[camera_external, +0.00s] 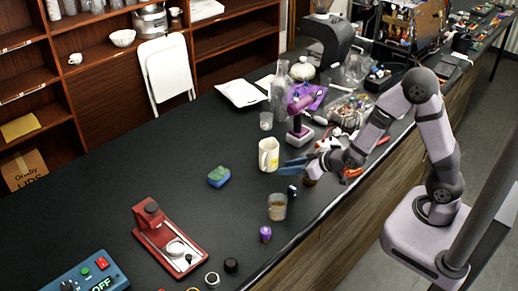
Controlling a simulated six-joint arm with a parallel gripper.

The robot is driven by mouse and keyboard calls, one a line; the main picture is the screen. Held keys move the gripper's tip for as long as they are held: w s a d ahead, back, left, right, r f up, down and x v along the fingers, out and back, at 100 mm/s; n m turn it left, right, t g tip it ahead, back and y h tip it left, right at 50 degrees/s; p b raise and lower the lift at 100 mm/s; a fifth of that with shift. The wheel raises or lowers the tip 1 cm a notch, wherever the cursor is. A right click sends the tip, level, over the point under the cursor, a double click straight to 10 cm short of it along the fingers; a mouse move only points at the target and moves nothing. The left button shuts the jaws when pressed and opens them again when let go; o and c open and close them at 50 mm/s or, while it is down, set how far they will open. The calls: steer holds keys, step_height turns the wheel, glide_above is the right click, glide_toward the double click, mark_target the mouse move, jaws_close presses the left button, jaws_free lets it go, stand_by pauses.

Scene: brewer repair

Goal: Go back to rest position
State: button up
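My gripper (291,166) has blue fingers and is held low over the dark table (120,188), right of a white mug (268,155) with a yellow mark. It points left, toward the mug. At this size I cannot tell whether it touches the mug or whether the fingers are apart. Nothing is clearly visible between the fingers. My arm reaches in from its base at the right, bent at the elbow. A small dark item (292,190) is just below the fingers on the table.
Near the gripper are a purple drill (299,110), a glass with brown contents (277,207), a sponge (219,176) and a purple-capped item (265,234). A red device (168,235) and a blue control box (92,272) stand front left. Clutter crowds the back; the left table is clear.

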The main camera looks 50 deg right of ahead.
steer(key=s+d+r+g+p, duration=0.3)
steer(key=s, duration=0.5)
steer(key=s+d+r+m+g+h+p, duration=0.1)
steer(key=s+d+r+g+p, duration=0.2)
steer(key=s, duration=0.5)
steer(key=s+d+r+m+g+h+p, duration=0.1)
steer(key=s+d+r+g+p, duration=0.2)
steer(key=s, duration=0.6)
steer(key=shift+d+r+g, duration=0.3)
steer(key=shift+d+g, duration=0.1)
steer(key=shift+g, duration=0.6)
